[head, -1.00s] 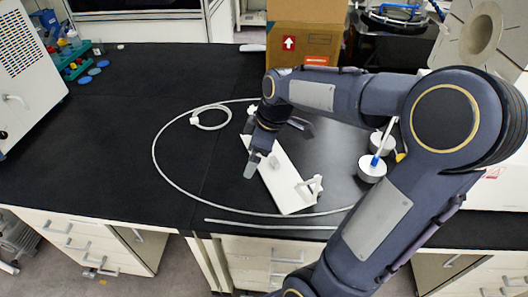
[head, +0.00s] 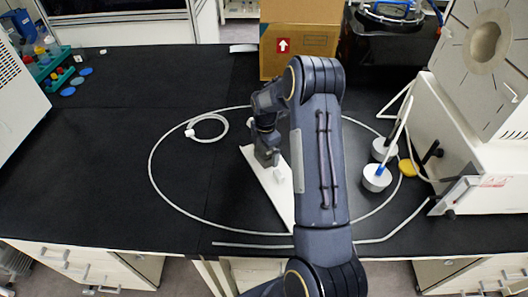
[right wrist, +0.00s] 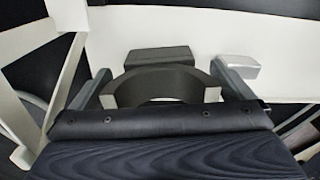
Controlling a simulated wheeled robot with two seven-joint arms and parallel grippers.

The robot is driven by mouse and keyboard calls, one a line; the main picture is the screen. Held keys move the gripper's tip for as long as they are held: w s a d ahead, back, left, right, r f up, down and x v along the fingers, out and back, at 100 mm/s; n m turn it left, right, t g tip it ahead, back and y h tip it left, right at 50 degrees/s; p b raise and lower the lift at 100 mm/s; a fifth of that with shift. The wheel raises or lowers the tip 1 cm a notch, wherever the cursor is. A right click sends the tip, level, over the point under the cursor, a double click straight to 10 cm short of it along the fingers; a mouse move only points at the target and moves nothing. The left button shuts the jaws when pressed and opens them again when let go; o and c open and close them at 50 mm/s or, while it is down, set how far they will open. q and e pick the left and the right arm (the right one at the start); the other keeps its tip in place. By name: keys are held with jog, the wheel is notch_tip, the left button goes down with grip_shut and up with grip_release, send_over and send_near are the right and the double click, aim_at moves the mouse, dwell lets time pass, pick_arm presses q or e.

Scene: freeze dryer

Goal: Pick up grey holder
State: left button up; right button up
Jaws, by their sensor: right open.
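A dark grey piece with a curved cutout, which looks like the grey holder (right wrist: 165,82), shows in the right wrist view over a white board. It lies between the two fingers of my right gripper (right wrist: 160,88), which are apart on either side of it; I cannot tell if they touch it. In the head view my right gripper (head: 268,158) points down low over the white board (head: 273,194), and the holder is hidden there or too small to make out. My left gripper is not in view.
A pale tube (head: 165,205) loops on the black bench around the board. Two round white pieces with rods (head: 376,180) stand right of my arm, before a white machine (head: 475,165). A cardboard box (head: 300,50) stands behind.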

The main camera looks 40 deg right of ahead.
notch_tip(320, 180, down, 2)
jog(key=shift+f, duration=0.1)
jog(key=c, duration=0.9)
jog(key=shift+c, duration=0.8)
jog(key=shift+r, duration=0.2)
